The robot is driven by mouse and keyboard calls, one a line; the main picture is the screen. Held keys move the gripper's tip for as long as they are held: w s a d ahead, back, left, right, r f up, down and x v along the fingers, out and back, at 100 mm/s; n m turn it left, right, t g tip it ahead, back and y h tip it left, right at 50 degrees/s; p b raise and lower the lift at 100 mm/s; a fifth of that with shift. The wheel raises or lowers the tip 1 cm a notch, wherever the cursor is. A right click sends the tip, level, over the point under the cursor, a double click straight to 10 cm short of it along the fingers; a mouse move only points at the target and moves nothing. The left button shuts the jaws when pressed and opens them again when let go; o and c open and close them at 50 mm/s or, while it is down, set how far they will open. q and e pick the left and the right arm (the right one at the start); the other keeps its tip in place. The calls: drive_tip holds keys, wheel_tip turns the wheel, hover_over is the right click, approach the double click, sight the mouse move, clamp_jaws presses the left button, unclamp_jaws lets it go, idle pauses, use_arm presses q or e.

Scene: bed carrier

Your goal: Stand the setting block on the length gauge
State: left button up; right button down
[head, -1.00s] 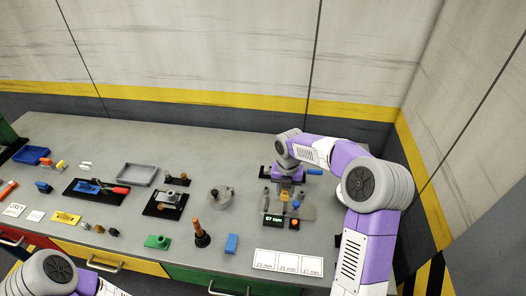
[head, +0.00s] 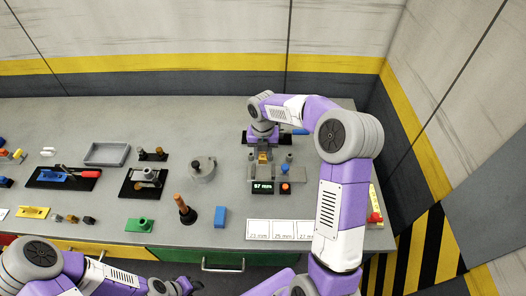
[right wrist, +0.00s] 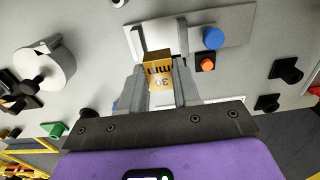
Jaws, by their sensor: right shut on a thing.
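The setting block (right wrist: 158,72) is a golden block marked "30 mm". My right gripper (right wrist: 160,88) is shut on it, one finger on each side, in the right wrist view. In the head view the right gripper (head: 263,148) points down over the length gauge, with the block (head: 263,157) small beneath it. The length gauge (right wrist: 236,27) is a grey plate with upright parts; its display (head: 262,187) seems to read "97 mm", beside an orange button. I cannot tell whether the block touches the gauge. My left gripper (head: 178,287) is at the bottom edge, its fingers unclear.
White label cards (head: 272,230) lie in front of the gauge. A blue block (head: 220,217), an orange-handled tool (head: 186,210) and a green block (head: 140,225) stand to the left. A round grey fixture (head: 202,169) and a grey tray (head: 107,153) are farther left.

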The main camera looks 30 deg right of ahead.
drive_tip(key=b, duration=0.3)
hover_over(263, 173)
wheel_tip(263, 173, down, 6)
drive_tip(key=shift+f, duration=0.1)
drive_tip(key=shift+f+b, duration=0.3)
drive_tip(key=shift+f, duration=0.5)
drive_tip(key=shift+f, duration=0.5)
drive_tip(key=c, duration=0.7)
unclamp_jaws()
drive_tip(key=shift+c, duration=0.2)
wheel_tip(263, 173, up, 7)
drive_tip(key=shift+s+p, duration=0.1)
drive_tip(key=shift+p, duration=0.5)
drive_tip(key=shift+r, duration=0.35)
